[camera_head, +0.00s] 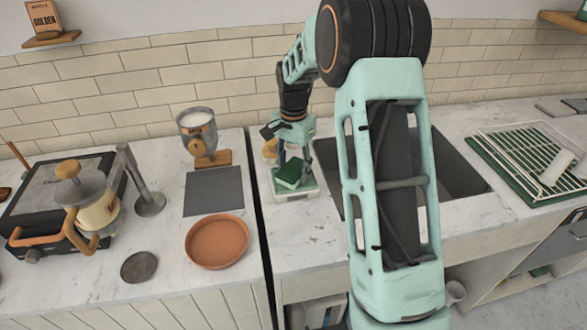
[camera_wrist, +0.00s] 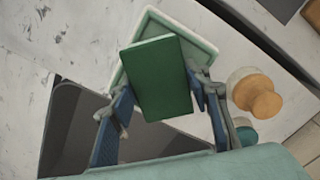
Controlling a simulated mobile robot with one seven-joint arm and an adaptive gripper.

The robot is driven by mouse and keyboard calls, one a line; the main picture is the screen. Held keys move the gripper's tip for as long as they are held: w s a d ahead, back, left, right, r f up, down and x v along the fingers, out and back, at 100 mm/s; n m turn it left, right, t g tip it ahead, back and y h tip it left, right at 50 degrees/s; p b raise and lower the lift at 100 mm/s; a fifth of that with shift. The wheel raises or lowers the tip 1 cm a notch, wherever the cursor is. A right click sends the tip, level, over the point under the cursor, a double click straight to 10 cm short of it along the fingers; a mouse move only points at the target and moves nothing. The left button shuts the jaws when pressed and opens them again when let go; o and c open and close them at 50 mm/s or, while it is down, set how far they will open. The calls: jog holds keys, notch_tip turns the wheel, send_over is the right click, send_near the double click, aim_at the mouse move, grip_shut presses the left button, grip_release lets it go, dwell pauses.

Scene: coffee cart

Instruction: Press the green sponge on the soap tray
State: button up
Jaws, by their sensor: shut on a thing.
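The green sponge (camera_head: 289,172) is a dark green block. In the wrist view the sponge (camera_wrist: 158,77) lies between the two blue fingers of my gripper (camera_wrist: 160,95), and the gripper is shut on it. The pale soap tray (camera_head: 307,191) sits on the counter just left of the sink. In the wrist view the tray's rim (camera_wrist: 198,40) shows behind the sponge, which covers most of its inside. In the head view my gripper (camera_head: 292,158) is over the tray. I cannot tell whether the sponge touches the tray.
A wooden-knobbed item (camera_wrist: 258,97) stands close beside the tray and my gripper. The dark sink (camera_head: 455,175) is to the right, then a drying rack (camera_head: 520,150). A gap divides the counters. A grey mat (camera_head: 213,190) and terracotta dish (camera_head: 217,242) lie left.

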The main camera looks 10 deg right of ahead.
aim_at(294, 169)
jog(key=shift+r+p, duration=2.3)
jog(key=shift+r, duration=1.25)
jog(key=shift+s+f, duration=0.1)
jog(key=s+f+n, duration=0.3)
jog(key=s+n, duration=0.6)
jog(key=s, duration=0.2)
jog(key=shift+s+f, duration=0.35)
jog(key=shift+f, duration=0.05)
